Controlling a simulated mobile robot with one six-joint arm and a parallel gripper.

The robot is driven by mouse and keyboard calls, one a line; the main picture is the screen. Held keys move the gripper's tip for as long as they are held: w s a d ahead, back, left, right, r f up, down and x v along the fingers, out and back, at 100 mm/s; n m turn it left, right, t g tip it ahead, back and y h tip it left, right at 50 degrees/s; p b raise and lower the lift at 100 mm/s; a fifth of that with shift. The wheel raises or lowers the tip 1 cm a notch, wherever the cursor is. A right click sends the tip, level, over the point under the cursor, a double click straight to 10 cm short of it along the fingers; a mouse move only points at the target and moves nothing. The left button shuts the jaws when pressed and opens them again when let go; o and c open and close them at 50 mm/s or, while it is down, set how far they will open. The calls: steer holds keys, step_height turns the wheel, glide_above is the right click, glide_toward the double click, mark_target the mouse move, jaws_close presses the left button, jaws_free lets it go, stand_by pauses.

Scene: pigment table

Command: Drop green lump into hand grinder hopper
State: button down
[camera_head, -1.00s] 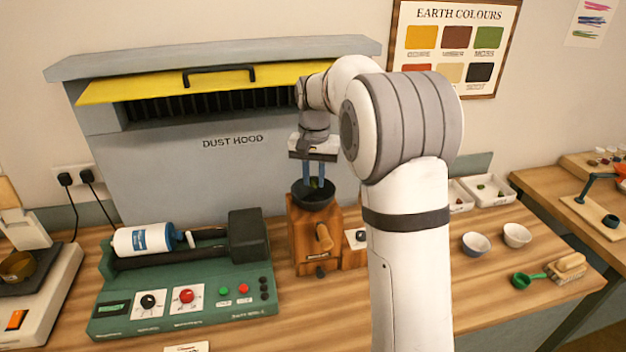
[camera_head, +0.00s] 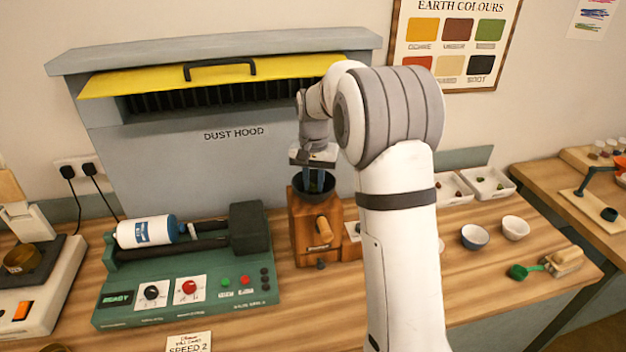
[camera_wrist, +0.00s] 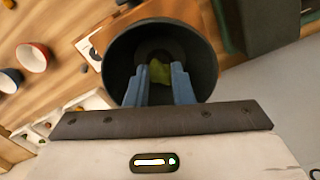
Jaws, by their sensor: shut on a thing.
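The hand grinder (camera_head: 304,232) is a wooden box with a dark round hopper (camera_head: 301,190) on top. My gripper (camera_head: 314,186) points down into the hopper, its blue fingers partly below the rim. In the wrist view my gripper (camera_wrist: 160,88) is shut on the green lump (camera_wrist: 159,71), which sits between the fingertips inside the ring of the dark hopper (camera_wrist: 117,58). In the head view the lump is hidden by the fingers and the hopper wall.
A green roller machine (camera_head: 190,285) with a white jar (camera_head: 146,232) stands left of the grinder. The grey dust hood (camera_head: 180,170) rises behind. White trays (camera_head: 489,184), a blue bowl (camera_head: 474,237) and a white bowl (camera_head: 515,229) lie to the right.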

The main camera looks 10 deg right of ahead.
steer(key=c, duration=1.3)
jaws_free()
steer(key=shift+f, duration=0.1)
steer(key=shift+o, duration=0.2)
step_height(320, 180, up, 12)
steer(key=s+r+n+t, duration=0.1)
steer(key=s+r, duration=0.2)
steer(key=s, duration=0.7)
steer(key=s+f+n+t, duration=0.1)
steer(key=s+f, duration=0.3)
steer(key=s, duration=0.7)
steer(key=s+f+n+t, duration=0.1)
steer(key=s+f, duration=0.4)
steer(key=s, duration=0.6)
steer(key=shift+s+a+n+t+b, duration=0.25)
steer(key=shift+s+n+t+b, duration=0.15)
steer(key=shift+n, duration=0.4)
